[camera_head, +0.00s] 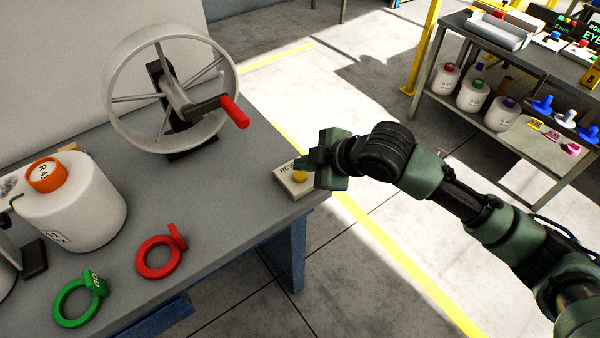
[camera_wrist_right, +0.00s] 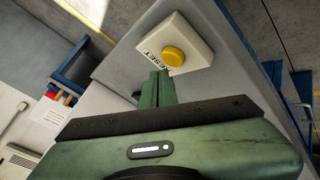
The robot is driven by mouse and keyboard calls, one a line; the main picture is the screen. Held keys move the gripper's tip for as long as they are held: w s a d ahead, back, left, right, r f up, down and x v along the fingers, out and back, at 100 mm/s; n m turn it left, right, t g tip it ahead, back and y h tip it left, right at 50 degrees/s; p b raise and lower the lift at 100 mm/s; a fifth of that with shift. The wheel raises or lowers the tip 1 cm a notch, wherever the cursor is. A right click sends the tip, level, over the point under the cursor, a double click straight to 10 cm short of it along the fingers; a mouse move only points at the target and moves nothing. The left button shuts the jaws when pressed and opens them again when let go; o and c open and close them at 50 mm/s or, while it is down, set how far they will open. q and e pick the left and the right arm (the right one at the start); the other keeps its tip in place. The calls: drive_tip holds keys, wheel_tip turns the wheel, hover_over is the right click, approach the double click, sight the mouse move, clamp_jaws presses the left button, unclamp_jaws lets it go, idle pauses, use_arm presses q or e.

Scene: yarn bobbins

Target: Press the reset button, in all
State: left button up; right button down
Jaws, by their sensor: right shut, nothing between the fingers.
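The reset box (camera_head: 286,183) is a cream block with a yellow button (camera_head: 299,176), near the right corner of the grey table. My right gripper (camera_head: 312,167) is at the box, its fingers together, partly covering the box's right side. In the right wrist view the cream reset box (camera_wrist_right: 187,31) shows the lettering RESET and the round yellow button (camera_wrist_right: 173,56). The shut green fingers (camera_wrist_right: 159,80) end just short of the button in that picture; whether they touch it I cannot tell. My left gripper is not in view.
On the table (camera_head: 220,220) stand a large grey handwheel (camera_head: 113,92) with a red handle (camera_head: 234,111), a white bobbin (camera_head: 85,205) with an orange top, a red ring (camera_head: 143,262) and a green ring (camera_head: 60,305). A shelf (camera_head: 530,62) with several bobbins stands at the far right.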

sight(304, 177)
drive_tip(key=shift+f, duration=0.15)
idle(0.6)
drive_tip(key=shift+f, duration=0.25)
drive_tip(key=shift+f, duration=0.65)
idle(0.9)
drive_tip(key=shift+r+p, duration=1)
drive_tip(key=shift+p, duration=0.25)
wheel_tip(304, 177, up, 5)
drive_tip(key=p, duration=0.5)
drive_tip(key=shift+r+p, duration=0.1)
drive_tip(key=shift+p, duration=0.25)
